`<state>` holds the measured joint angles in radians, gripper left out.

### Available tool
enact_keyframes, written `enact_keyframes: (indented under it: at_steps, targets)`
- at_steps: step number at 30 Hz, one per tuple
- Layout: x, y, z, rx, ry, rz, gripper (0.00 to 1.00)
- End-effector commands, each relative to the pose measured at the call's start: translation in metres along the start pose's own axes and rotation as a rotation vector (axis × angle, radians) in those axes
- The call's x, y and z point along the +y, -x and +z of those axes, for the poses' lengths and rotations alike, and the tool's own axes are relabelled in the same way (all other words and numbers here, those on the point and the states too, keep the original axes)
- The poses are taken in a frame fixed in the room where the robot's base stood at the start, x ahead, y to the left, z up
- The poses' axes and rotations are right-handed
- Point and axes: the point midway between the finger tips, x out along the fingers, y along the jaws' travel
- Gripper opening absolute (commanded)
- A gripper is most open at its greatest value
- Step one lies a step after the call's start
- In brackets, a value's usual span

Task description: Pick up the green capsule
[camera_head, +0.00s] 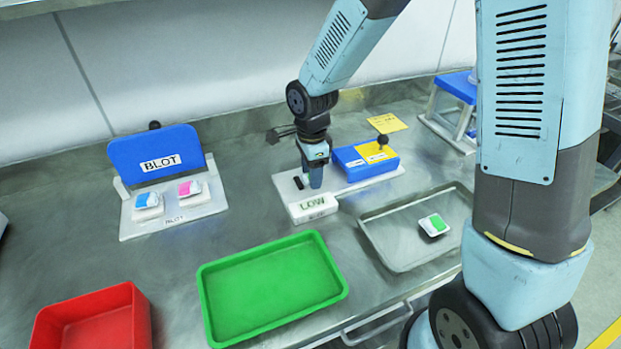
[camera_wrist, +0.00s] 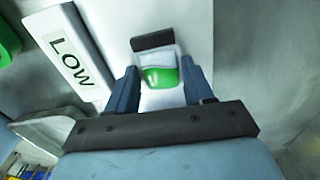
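A green and white capsule (camera_wrist: 160,76) lies on the white LOW stand (camera_wrist: 186,22), close to a small black block (camera_wrist: 152,41). My gripper (camera_wrist: 160,78) is over the stand with one finger on each side of this capsule. The fingers look open, and whether they touch it is hard to tell. In the head view my gripper (camera_head: 316,180) points down behind the LOW label (camera_head: 314,205), and this capsule is hidden there. A second green and white capsule (camera_head: 434,225) lies in the metal tray (camera_head: 390,258) at the right.
A blue and yellow box (camera_head: 366,162) stands right of my gripper. A BLOT stand (camera_head: 158,219) holds a blue-and-white capsule (camera_head: 148,201) and a pink-and-white one (camera_head: 190,189). A green tray (camera_head: 272,285) and a red bin (camera_head: 95,325) are in front.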

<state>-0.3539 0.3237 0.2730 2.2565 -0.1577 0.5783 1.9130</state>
Motion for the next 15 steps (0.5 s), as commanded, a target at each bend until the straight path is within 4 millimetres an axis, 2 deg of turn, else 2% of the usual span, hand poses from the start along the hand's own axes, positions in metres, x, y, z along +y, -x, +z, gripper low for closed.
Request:
enact_keyframes:
  at_steps: [1, 11, 15]
  targets:
    - [0.0000, 0.0001, -0.0001, 0.000, 0.000, 0.000, 0.47]
    - [-0.0001, 0.0001, -0.0003, 0.000, -0.001, 0.000, 0.16]
    - [-0.0001, 0.0001, -0.0004, 0.000, -0.001, 0.000, 0.15]
